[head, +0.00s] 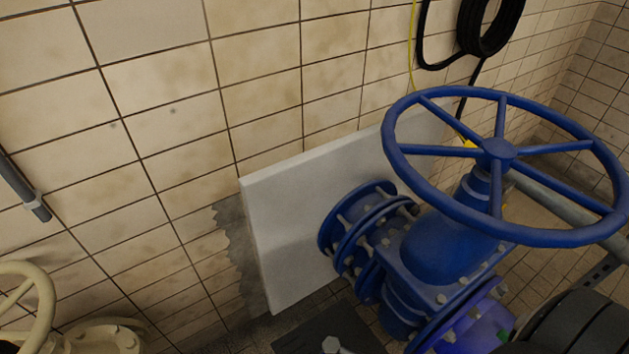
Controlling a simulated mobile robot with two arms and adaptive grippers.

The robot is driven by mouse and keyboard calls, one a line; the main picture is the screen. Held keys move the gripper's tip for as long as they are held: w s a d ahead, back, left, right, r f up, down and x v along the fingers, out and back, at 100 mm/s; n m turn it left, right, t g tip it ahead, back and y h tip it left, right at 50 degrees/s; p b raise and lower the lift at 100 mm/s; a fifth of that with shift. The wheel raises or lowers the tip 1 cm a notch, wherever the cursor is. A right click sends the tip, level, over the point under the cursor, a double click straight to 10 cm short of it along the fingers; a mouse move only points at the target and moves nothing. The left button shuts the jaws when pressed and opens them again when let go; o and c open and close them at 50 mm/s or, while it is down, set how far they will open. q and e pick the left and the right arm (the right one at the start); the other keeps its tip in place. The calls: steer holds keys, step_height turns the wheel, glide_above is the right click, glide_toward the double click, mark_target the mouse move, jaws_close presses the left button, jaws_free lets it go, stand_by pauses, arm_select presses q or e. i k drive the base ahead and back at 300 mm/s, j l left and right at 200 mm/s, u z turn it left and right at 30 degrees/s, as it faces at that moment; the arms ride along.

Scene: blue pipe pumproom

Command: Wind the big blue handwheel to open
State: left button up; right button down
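The big blue handwheel (498,149) is in the right half of the head view, on top of a blue valve (447,245). It has a round rim, several straight spokes and a central hub on the valve's stem. The wheel looks nearly level, seen from above at a slant. Its whole rim shows, apart from a small part at the right picture edge. Nothing is seen touching it. Neither of my grippers is in view.
A pale slab (288,225) stands against the tiled wall behind the valve's flange. A cream handwheel (34,306) is at lower left. A black hose coil (486,27) hangs on the wall. A grey pipe (560,205) runs behind the wheel. Dark ribbed shapes (578,328) fill the lower right corner.

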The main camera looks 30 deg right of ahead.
mark_target(497, 155)
steer(key=k+j+z, duration=0.15)
steer(key=k+z, duration=0.65)
steer(key=k, duration=0.2)
